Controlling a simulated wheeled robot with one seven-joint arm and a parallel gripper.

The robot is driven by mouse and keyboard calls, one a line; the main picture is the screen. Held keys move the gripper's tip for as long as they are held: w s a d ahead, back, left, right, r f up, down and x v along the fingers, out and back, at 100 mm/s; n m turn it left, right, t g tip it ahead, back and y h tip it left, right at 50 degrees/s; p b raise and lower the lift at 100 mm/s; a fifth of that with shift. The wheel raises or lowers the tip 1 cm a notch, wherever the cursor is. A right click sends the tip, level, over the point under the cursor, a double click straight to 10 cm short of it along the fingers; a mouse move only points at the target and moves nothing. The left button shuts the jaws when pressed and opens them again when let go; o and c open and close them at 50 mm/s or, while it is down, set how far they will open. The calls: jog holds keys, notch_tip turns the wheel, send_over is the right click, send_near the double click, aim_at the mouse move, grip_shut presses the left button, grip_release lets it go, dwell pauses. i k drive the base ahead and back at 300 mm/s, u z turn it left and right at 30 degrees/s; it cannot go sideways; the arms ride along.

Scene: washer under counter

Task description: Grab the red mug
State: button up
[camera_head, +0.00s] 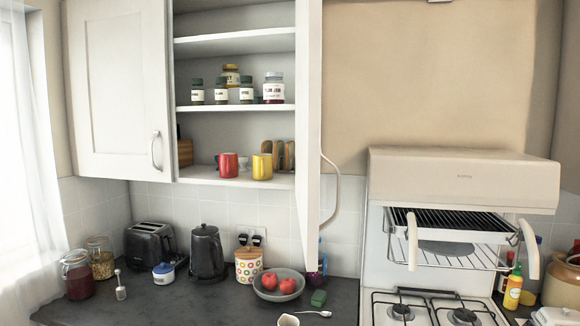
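The red mug (228,165) stands upright on the bottom shelf of the open wall cupboard, near the shelf's front edge. A yellow mug (262,167) stands just to its right, with a small gap between them. My gripper is not in view.
The right cupboard door (308,130) stands open toward me, beside the yellow mug. The left door (118,90) is shut. Jars (247,93) fill the shelf above. A kettle (206,253), toaster (152,244) and fruit bowl (279,289) stand on the counter below.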

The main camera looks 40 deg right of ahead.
aim_at(228, 162)
jog(key=z, duration=0.95)
jog(key=k, duration=1.25)
jog(key=u, duration=0.55)
jog(key=i, duration=0.55)
jog(key=u, duration=0.6)
jog(key=i, duration=0.85)
jog(key=z, duration=0.8)
jog(key=i, duration=0.7)
jog(key=z, duration=0.6)
